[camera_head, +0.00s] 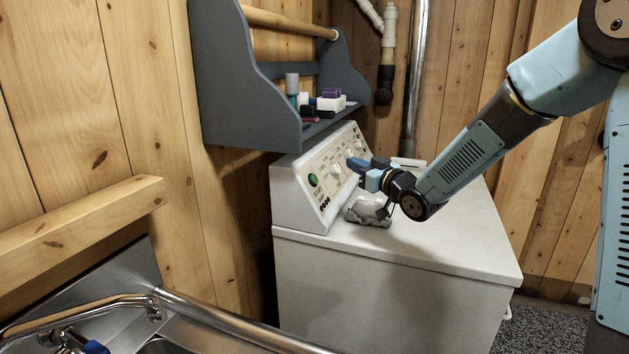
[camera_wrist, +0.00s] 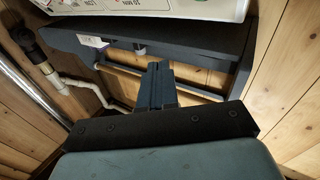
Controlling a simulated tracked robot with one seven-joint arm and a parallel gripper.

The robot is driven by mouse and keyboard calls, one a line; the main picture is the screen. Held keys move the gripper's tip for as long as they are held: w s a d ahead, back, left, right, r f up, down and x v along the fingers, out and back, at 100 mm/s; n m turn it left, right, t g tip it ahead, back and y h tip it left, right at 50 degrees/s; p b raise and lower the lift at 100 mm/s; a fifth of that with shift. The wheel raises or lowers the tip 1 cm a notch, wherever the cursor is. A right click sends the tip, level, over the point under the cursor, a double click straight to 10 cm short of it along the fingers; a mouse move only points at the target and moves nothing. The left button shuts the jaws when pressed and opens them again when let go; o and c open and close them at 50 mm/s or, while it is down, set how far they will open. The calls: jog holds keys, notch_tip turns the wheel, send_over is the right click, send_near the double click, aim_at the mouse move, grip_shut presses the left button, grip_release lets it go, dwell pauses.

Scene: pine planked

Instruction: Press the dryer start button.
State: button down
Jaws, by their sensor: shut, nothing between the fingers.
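The white dryer (camera_head: 400,243) stands against the plank wall with a sloped control panel (camera_head: 293,198) at its back. A round green button (camera_head: 313,180) sits near the panel's left end; I cannot read its label. Several white knobs (camera_head: 336,168) lie to its right. My gripper (camera_head: 352,163) is shut and empty, in front of the panel to the right of the green button. I cannot tell whether it touches the panel. In the wrist view the closed fingers (camera_wrist: 157,75) point toward the panel edge (camera_wrist: 190,8); the green button is out of that view.
A grey shelf (camera_head: 232,75) with small bottles and boxes (camera_head: 330,100) hangs above the panel. It also shows in the wrist view (camera_wrist: 200,42). A grey crumpled lump (camera_head: 368,211) lies on the dryer top below my gripper. A metal sink (camera_head: 95,300) is at lower left. The dryer top's right side is clear.

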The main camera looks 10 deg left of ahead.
aim_at(315, 179)
jog(key=w+a+f, duration=0.1)
jog(key=a+f, duration=0.3)
jog(key=a, duration=0.3)
jog(key=shift+a+f, duration=0.25)
jog(key=shift+a, duration=0.05)
